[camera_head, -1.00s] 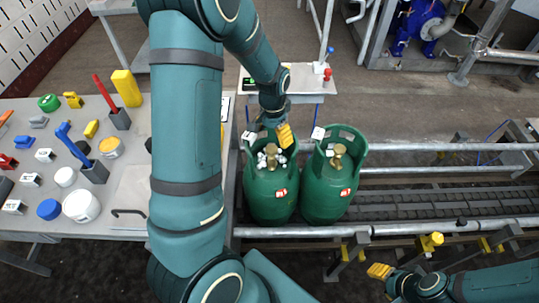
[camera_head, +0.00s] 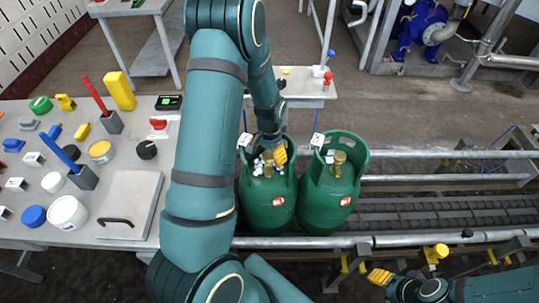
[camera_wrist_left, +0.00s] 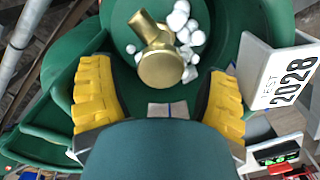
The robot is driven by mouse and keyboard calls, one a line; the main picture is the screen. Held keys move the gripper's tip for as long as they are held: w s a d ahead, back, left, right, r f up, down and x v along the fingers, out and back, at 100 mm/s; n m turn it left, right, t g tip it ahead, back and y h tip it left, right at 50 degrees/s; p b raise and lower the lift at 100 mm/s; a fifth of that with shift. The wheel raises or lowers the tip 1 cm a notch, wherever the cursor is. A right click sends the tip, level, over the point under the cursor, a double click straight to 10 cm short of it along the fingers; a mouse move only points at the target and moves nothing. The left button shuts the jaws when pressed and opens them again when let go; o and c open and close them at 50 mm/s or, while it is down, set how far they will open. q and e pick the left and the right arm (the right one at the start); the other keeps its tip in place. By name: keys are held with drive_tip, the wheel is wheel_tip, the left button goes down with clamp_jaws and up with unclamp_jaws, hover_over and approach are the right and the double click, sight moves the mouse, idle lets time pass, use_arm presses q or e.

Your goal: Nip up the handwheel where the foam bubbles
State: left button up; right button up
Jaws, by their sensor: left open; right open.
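Two green gas cylinders stand side by side on the conveyor: the left cylinder (camera_head: 267,208) and the right cylinder (camera_head: 327,205). White foam bubbles (camera_head: 258,167) sit around the left cylinder's brass valve; the right cylinder's brass valve (camera_head: 338,163) shows no foam. My left gripper (camera_head: 273,153) is open, pointing down inside the left cylinder's collar. In the left wrist view, the round brass handwheel (camera_wrist_left: 161,68) lies between its yellow fingers with gaps on both sides, and the foam (camera_wrist_left: 183,30) is beside it. My right gripper (camera_head: 380,278) is open and empty at the lower right, away from the cylinders.
The green collar rings the valve closely. A white tag (camera_wrist_left: 283,75) marked 2028 stands beside the right-hand finger in the wrist view. A conveyor rail (camera_head: 420,239) runs in front of the cylinders. A cluttered table (camera_head: 130,247) is at the left.

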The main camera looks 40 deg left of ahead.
use_arm(q)
drive_tip(key=shift+f, duration=0.3)
drive_tip(key=c, duration=1.2)
drive_tip(key=shift+d+m, duration=0.15)
drive_tip(key=shift+m, duration=2.65)
